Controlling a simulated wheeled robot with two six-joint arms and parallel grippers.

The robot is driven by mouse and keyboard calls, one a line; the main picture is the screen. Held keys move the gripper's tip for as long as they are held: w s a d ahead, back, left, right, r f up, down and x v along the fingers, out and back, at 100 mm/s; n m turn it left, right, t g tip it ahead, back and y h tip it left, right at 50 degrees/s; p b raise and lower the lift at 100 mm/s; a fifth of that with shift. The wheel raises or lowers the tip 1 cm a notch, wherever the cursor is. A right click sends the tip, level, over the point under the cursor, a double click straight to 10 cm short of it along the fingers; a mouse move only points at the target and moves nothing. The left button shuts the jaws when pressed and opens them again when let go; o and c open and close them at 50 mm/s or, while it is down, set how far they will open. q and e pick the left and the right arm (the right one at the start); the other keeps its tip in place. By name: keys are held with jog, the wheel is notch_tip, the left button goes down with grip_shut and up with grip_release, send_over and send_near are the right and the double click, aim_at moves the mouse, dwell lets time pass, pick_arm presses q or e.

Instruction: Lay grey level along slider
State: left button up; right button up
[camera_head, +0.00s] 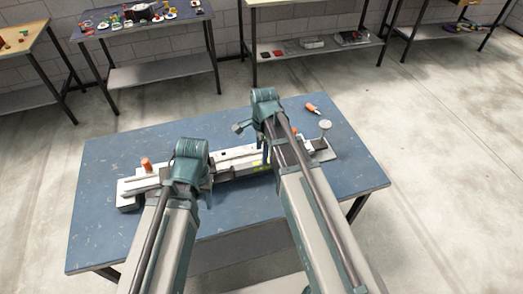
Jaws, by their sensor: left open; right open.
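The slider (128,186) is a long, pale metal assembly running left to right across the blue table, with an orange knob (146,163) near its left end. A light grey bar with a small yellow-green spot, apparently the grey level (228,157), lies along its middle between my grippers. My arms hide parts of both, so I cannot tell how the bar rests. My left gripper (203,191) is open over the left part of the slider. My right gripper (265,150) is open near the right end of the bar. The fingertips are mostly hidden, and contact cannot be told.
An orange-handled tool (312,108) lies at the back right of the blue table (110,225). The table's front left and right are clear. Other workbenches (150,75) stand along the wall.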

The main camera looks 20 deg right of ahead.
notch_tip(320, 180, up, 8)
jog(key=p, duration=0.6)
jog(key=shift+f, duration=0.15)
jog(key=s+a+n, duration=0.5)
jog(key=s+n, duration=0.2)
jog(key=n, duration=0.3)
jog(key=s+a+f+n+h, duration=0.1)
jog(key=s+a+n, duration=0.4)
jog(key=n, duration=0.6)
jog(key=shift+s+a+b, duration=0.3)
jog(key=shift+s+b, duration=0.05)
jog(key=shift+s, duration=0.8)
